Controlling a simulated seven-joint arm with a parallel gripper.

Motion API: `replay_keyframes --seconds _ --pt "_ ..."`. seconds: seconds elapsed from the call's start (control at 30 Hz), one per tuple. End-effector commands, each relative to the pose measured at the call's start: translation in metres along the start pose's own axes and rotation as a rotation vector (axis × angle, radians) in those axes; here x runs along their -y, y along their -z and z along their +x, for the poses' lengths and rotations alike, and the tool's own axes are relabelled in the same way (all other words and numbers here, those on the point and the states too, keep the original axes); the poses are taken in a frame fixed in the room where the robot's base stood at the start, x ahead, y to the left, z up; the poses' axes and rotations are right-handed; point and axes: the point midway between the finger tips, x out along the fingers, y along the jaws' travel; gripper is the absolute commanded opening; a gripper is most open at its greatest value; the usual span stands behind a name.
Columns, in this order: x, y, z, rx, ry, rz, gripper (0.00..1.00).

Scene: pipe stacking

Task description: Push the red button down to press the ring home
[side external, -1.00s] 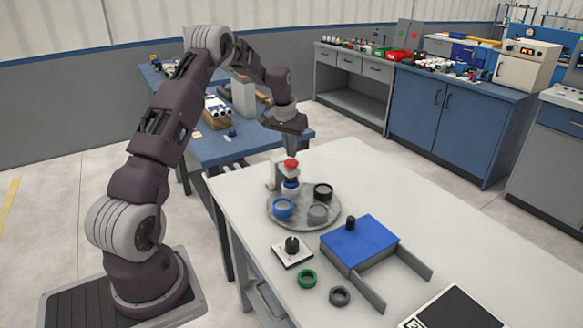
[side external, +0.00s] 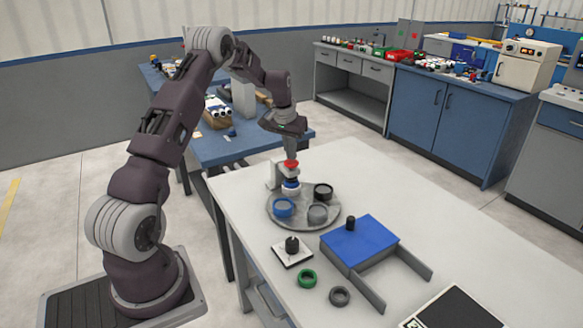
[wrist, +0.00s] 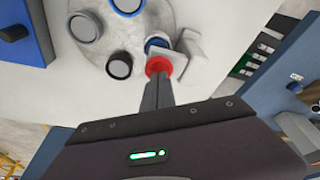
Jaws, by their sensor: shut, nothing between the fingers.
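The red button (side external: 291,164) tops a small white press (side external: 274,176) at the back edge of the round grey turntable (side external: 301,223). My gripper (side external: 291,158) is shut and empty, pointing down, with its fingertips at the top of the button and apparently touching it. In the wrist view the shut fingers (wrist: 157,80) overlap the red button (wrist: 159,66). Blue and white parts (side external: 291,185) sit beneath the button. The blue part also shows in the wrist view (wrist: 157,42). How far the ring is seated is too small to tell.
The turntable also bears a blue ring piece (side external: 283,207), a black one (side external: 322,191) and a grey one (side external: 317,213). A blue-topped box (side external: 360,241), a black knob on a white plate (side external: 292,246), a green ring (side external: 307,279) and a dark ring (side external: 340,296) lie in front.

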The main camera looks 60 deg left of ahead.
Motion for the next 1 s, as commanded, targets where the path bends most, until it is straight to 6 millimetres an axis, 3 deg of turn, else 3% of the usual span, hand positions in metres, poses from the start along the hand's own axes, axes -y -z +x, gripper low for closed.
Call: replay_keyframes --seconds 1.0 --pt "0.0 -0.005 0.02 0.001 0.0 0.0 0.0"
